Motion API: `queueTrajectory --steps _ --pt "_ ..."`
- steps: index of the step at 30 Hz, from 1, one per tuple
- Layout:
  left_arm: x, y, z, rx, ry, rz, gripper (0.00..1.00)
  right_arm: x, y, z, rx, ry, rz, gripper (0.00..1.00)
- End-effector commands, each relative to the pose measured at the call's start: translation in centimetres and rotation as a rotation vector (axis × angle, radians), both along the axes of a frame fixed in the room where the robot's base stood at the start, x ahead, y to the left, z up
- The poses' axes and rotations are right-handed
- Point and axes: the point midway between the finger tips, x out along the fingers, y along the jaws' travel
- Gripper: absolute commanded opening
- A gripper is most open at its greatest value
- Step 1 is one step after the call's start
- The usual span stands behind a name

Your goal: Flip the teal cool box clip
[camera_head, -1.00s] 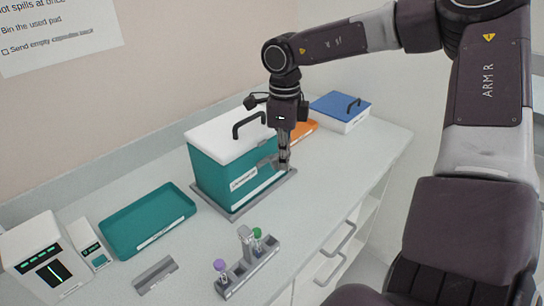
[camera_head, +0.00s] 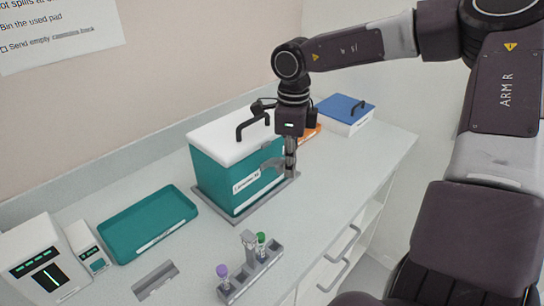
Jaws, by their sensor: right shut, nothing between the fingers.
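The teal cool box (camera_head: 220,184) stands on a grey base plate on the counter. Its white lid (camera_head: 229,133) is down and carries a black handle. A grey clip (camera_head: 272,165) shows on the box's front side, partly hidden by my right gripper. My right gripper (camera_head: 291,174) points down just in front of the box, beside the clip, with its fingers shut and empty. I cannot tell whether it touches the clip. My left gripper is not in view.
A blue-lidded box (camera_head: 343,108) and an orange item (camera_head: 312,132) sit behind the gripper. A teal tray (camera_head: 146,222), a tube rack (camera_head: 250,272) with capped tubes, a grey holder (camera_head: 155,280) and a white device (camera_head: 40,262) stand on the counter.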

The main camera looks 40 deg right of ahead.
Motion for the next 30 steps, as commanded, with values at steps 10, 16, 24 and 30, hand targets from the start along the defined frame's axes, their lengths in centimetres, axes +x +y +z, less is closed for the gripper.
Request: queueTrajectory --steps 10,16,24,30 --pt "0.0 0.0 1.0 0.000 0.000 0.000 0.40 0.1 -0.1 1.7 -0.001 -0.013 -0.001 0.00" --pt "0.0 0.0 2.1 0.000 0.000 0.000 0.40 -0.5 -0.1 3.7 0.000 -0.009 -0.001 0.00" --pt "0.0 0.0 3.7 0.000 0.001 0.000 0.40 -1.2 -0.1 6.2 0.001 -0.005 -0.001 0.00" --pt "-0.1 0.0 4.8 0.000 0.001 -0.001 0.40 -1.6 -0.1 8.2 0.001 -0.005 -0.001 0.00"
